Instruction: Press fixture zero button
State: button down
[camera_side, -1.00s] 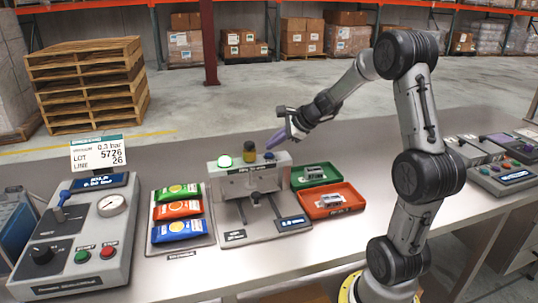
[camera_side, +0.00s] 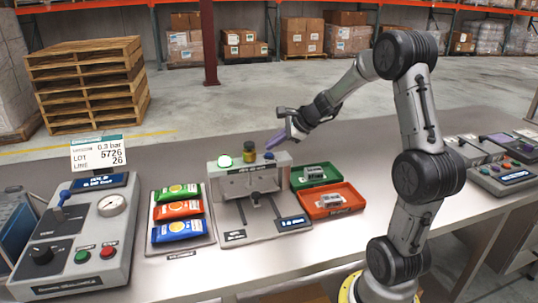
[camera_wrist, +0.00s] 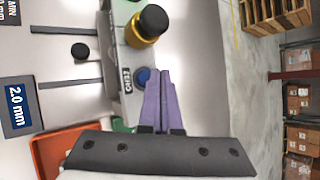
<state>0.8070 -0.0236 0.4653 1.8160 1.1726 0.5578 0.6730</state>
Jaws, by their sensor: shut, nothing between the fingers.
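In the wrist view the blue button (camera_wrist: 142,76) sits beside a label reading ZERO (camera_wrist: 126,80). My gripper (camera_side: 270,147) has purple fingers, shut and empty. Its tips are close by the button, at the fixture's right end. In the wrist view the fingertips (camera_wrist: 163,73) lie just right of the button and partly overlap its edge. I cannot tell whether they touch it.
A green tray (camera_side: 315,174) and a red tray (camera_side: 331,201) with small parts stand right of the fixture. Coloured packets (camera_side: 179,209) lie on its left. A control panel with a gauge (camera_side: 112,204) stands further left. A display (camera_wrist: 18,106) reads 2.0 mm.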

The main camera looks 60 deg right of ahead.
jog(key=shift+f, duration=0.35)
jog(key=shift+f, duration=0.45)
dwell(0.9)
jog(key=shift+r, duration=0.85)
notch_tip(320, 180, up, 5)
dwell(0.5)
dwell(0.4)
